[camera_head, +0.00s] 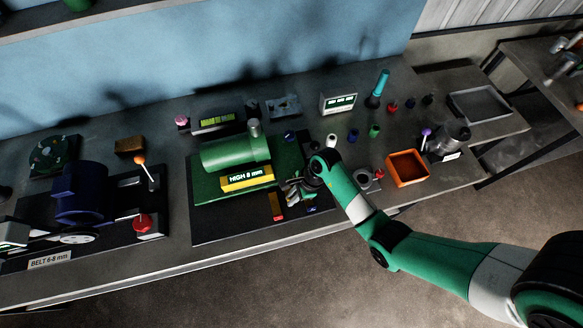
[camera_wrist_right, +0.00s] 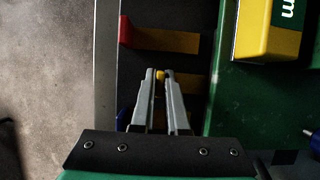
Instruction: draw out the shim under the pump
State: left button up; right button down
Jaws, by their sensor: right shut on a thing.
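The green pump (camera_head: 230,153) stands on a green base over a dark plate (camera_head: 215,228). A yellow block marked "HIGH 8 mm" (camera_head: 246,179) sits at its front, and part of it shows in the right wrist view (camera_wrist_right: 255,40). A red-ended yellow shim (camera_head: 276,207) lies at the plate's front; it also shows in the right wrist view (camera_wrist_right: 165,40), apart from the fingers. My right gripper (camera_head: 296,190) is at the pump's front right corner. In the right wrist view its fingers (camera_wrist_right: 160,76) are shut on a small yellow piece, mostly hidden between them. My left gripper is out of view.
A blue motor (camera_head: 80,204) with a red knob (camera_head: 141,223) stands to the left. An orange bin (camera_head: 407,168) and small coloured parts lie to the right of my gripper. A white display (camera_head: 338,103) stands behind. The bench's front edge is close.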

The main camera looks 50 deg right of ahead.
jog(key=s+a+p, duration=0.2)
jog(key=s+p, duration=0.1)
jog(key=shift+a+r, duration=0.1)
jog(key=shift+r, duration=0.2)
jog(key=shift+s+a+f+p, duration=0.15)
jog(key=shift+s+a+p, duration=0.05)
jog(key=shift+s+p, duration=0.1)
jog(key=shift+w+f, duration=0.1)
jog(key=c, duration=0.9)
grip_release()
jog(key=shift+d, duration=0.1)
jog(key=p+v, duration=0.2)
jog(key=v, duration=0.9)
jog(key=shift+r+p, duration=0.3)
jog(key=shift+p, duration=0.1)
